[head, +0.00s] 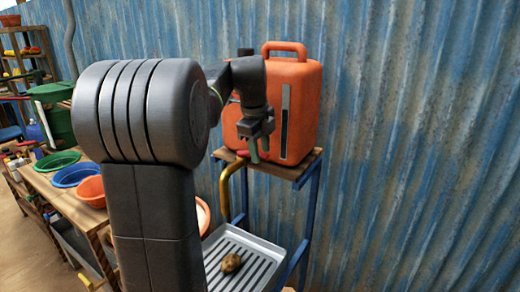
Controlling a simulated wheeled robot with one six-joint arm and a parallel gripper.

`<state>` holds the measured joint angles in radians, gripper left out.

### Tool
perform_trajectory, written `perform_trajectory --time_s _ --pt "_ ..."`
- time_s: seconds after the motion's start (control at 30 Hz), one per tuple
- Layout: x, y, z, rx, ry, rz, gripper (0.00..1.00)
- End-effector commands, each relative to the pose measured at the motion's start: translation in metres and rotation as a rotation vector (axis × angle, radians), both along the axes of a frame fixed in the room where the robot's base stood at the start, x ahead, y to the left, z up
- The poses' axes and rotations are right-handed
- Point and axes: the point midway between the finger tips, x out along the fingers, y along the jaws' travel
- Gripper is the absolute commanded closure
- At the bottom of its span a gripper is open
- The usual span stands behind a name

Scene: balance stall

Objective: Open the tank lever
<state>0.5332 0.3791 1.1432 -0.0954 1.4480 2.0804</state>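The orange tank (305,112), with a top handle and a dark level strip on its front, stands on a wooden shelf. A small red piece (243,153), which looks like the lever, sits above a yellow spout pipe (227,185) at the tank's lower front. My gripper (259,152) points down in front of the tank, just right of the red piece. Its fingertips look close to the red piece, but I cannot tell whether they touch it. The gap between the fingers is too small to judge. My arm hides the tank's left side.
A grey ribbed tray (256,246) with a brown potato-like lump (231,263) sits below the spout. Blue posts (306,215) hold up the shelf. A wooden table with coloured bowls (75,174) stands at left. A corrugated blue wall closes the back.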

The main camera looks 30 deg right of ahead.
Motion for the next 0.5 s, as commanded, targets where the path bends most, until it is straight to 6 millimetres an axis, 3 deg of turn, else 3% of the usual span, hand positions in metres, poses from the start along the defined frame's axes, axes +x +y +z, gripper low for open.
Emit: perform_trajectory --time_s 0.3,0.5 --pt "0.0003 -0.0005 -0.0033 0.000 0.000 0.000 0.61" --pt "0.0003 -0.0004 -0.0031 0.000 0.000 0.000 0.99"
